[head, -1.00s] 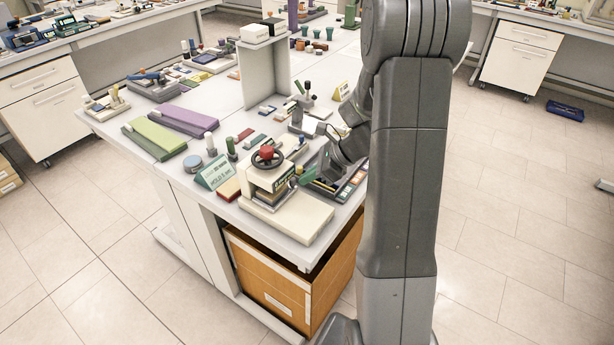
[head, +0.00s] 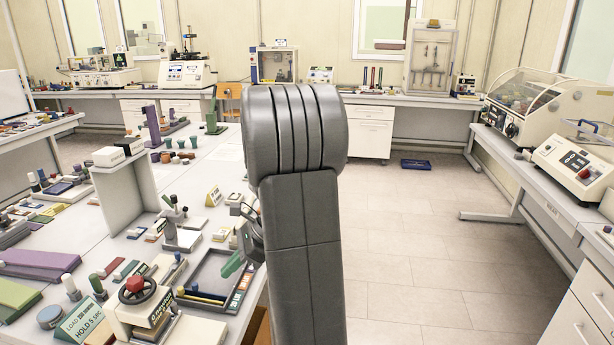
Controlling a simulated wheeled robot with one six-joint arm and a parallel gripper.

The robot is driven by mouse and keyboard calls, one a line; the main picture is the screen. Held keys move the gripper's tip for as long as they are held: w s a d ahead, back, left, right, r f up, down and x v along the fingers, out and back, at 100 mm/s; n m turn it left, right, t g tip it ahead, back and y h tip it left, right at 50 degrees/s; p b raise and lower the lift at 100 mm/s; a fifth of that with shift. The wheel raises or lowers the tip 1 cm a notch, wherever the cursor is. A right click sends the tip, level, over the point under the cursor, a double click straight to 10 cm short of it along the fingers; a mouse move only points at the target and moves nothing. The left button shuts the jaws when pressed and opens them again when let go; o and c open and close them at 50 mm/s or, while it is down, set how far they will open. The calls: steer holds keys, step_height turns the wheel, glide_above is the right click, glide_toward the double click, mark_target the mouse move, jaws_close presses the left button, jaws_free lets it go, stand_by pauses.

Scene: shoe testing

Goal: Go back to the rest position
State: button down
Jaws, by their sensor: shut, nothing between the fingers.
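My arm stands upright in the middle of the head view and blocks part of the bench behind it. My gripper (head: 246,236) shows only in part at the left edge of the arm, above the right side of the white bench (head: 108,244). It is shut and I see nothing held in it. The rest of it is hidden behind my arm.
Below the gripper lies a dark tray (head: 208,299) with small parts. A press with a red knob (head: 136,286) and a grey upright panel (head: 121,197) stand left of it. Open tiled floor (head: 408,245) lies to the right, before a side bench with machines (head: 570,168).

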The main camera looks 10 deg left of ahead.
steer(key=p+x, duration=0.1)
steer(key=x, duration=0.8)
steer(key=shift+s+a+f, duration=0.1)
steer(key=shift+s+a, duration=0.2)
steer(key=shift+a, duration=0.45)
steer(key=shift+s+a+f, duration=0.15)
steer(key=shift+s+a, duration=0.1)
steer(key=shift+a, duration=0.5)
steer(key=shift+s+a+f, duration=0.1)
steer(key=shift+s+a, duration=0.2)
steer(key=shift+a, duration=0.45)
